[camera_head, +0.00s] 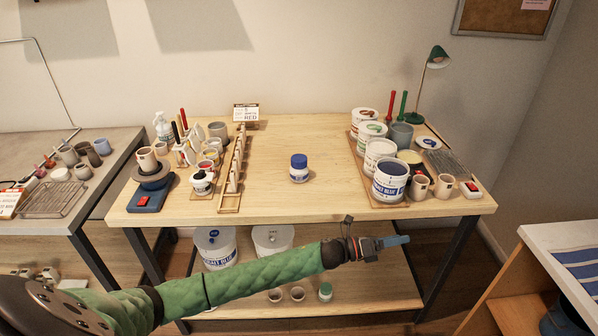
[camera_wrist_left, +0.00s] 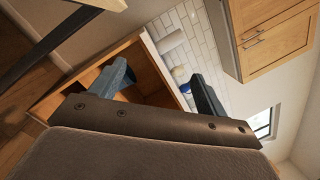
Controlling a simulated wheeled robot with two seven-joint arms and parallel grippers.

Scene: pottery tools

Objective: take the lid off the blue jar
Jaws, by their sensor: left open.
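A small white jar (camera_head: 299,175) with a blue lid (camera_head: 299,160) stands upright near the middle of the wooden table, and the lid sits on top of it. My left gripper (camera_head: 398,241) is in front of the table's front edge, to the right of and nearer than the jar, pointing right. In the left wrist view my left gripper (camera_wrist_left: 160,88) has its two fingers spread apart with nothing between them. The jar does not show in the left wrist view. My right gripper is in neither view.
Paint buckets (camera_head: 390,181) and cups crowd the table's right side. A wooden rack (camera_head: 236,170) and pottery tools fill its left. The wooden table (camera_head: 320,205) is clear around the jar. A lower shelf (camera_head: 350,290) holds more buckets. A counter (camera_head: 560,240) stands at the right.

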